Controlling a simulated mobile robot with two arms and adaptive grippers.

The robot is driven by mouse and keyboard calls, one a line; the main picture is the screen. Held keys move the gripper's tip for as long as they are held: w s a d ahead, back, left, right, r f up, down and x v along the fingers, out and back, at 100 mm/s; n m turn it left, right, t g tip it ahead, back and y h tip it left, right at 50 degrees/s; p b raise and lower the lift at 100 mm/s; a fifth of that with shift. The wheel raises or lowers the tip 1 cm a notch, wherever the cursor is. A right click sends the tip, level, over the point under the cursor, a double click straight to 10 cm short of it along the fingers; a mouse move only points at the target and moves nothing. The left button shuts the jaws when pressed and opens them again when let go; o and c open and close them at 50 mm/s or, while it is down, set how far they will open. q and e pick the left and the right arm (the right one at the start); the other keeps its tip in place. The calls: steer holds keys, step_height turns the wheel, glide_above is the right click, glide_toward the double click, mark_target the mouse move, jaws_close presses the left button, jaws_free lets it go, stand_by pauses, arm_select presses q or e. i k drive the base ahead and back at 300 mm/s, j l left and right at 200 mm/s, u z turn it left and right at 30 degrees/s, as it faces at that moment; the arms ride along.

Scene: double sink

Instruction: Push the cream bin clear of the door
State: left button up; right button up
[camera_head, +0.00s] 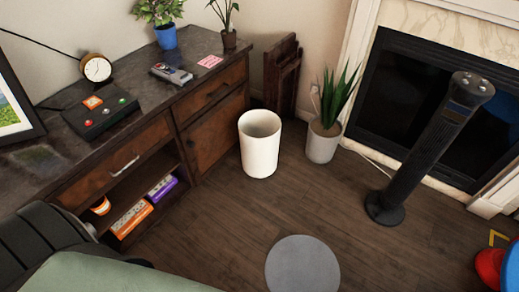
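The cream bin (260,150) stands upright on the wooden floor, open at the top and seemingly empty. It is close in front of the right end of the dark wooden cabinet. The cabinet's door (216,135) is the brown panel below the right drawer, just left of the bin. The door looks shut. The bin overlaps its right edge in this view; I cannot tell whether they touch. Neither of my grippers is in view.
A potted spiky plant (323,142) stands right of the bin, with a dark wooden piece (282,75) behind. A black tower fan (425,150) stands before the fireplace (400,100). A round grey disc (302,266) lies in front; bare floor lies between it and the bin.

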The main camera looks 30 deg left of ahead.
mark_target(260, 129)
steer(key=i+j+u, duration=0.15)
steer(key=i+j, duration=0.2)
steer(key=i+j+u, duration=0.15)
steer(key=i+j, duration=0.15)
steer(key=i, duration=0.25)
steer(key=i+j+u, duration=0.1)
steer(key=i+j, duration=0.15)
steer(key=i, duration=0.2)
